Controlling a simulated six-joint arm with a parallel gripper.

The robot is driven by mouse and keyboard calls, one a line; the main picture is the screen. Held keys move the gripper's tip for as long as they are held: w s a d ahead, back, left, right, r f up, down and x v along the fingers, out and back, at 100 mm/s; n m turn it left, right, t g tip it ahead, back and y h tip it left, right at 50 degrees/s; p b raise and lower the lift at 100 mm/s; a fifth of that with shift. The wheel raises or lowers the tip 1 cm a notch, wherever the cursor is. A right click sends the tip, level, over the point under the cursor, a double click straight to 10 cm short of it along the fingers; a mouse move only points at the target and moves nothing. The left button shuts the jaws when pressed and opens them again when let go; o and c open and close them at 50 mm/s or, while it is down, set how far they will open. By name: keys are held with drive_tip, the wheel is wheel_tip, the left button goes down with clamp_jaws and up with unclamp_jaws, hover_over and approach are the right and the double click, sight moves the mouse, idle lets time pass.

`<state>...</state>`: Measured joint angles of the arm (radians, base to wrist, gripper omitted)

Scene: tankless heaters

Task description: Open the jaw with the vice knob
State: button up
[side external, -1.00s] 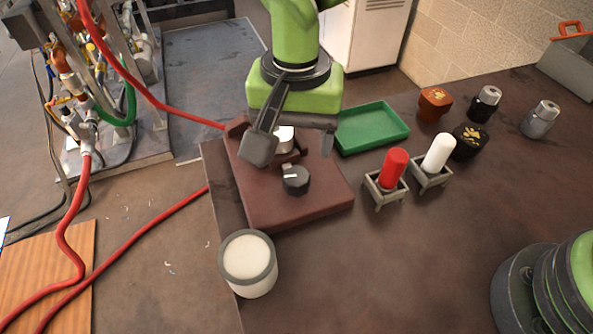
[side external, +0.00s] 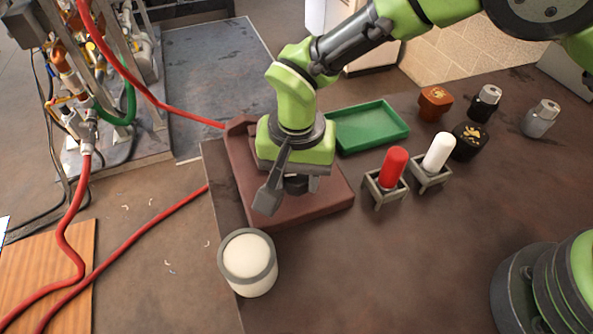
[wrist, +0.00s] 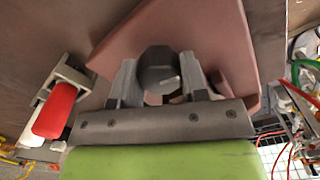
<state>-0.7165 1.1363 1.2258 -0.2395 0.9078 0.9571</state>
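The vice (side external: 310,205) is a reddish-brown block at the table's left edge; its raised end (side external: 238,125) shows beside my arm. The dark round vice knob (wrist: 158,72) with a pale pointer line stands between my gripper's two fingers (wrist: 160,64) in the wrist view. The fingers are apart, one on each side of the knob; I cannot tell whether they touch it. In the side view my gripper (side external: 297,186) points down over the vice, and only a little of the knob shows beneath it. My arm hides the jaw area.
A red cylinder (side external: 393,167) and a white cylinder (side external: 438,150) stand in small holders to the right. A green tray (side external: 368,127) lies behind. A white round container (side external: 247,262) stands at the front left. Several dark and brown parts sit at the back right.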

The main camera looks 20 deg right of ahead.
drive_tip(key=shift+c, duration=1)
drive_tip(key=n, duration=0.4)
drive_tip(key=shift+n, duration=0.4)
drive_tip(key=n, duration=0.4)
drive_tip(key=shift+n, duration=0.3)
drive_tip(key=n, duration=0.9)
drive_tip(key=shift+n, duration=0.6)
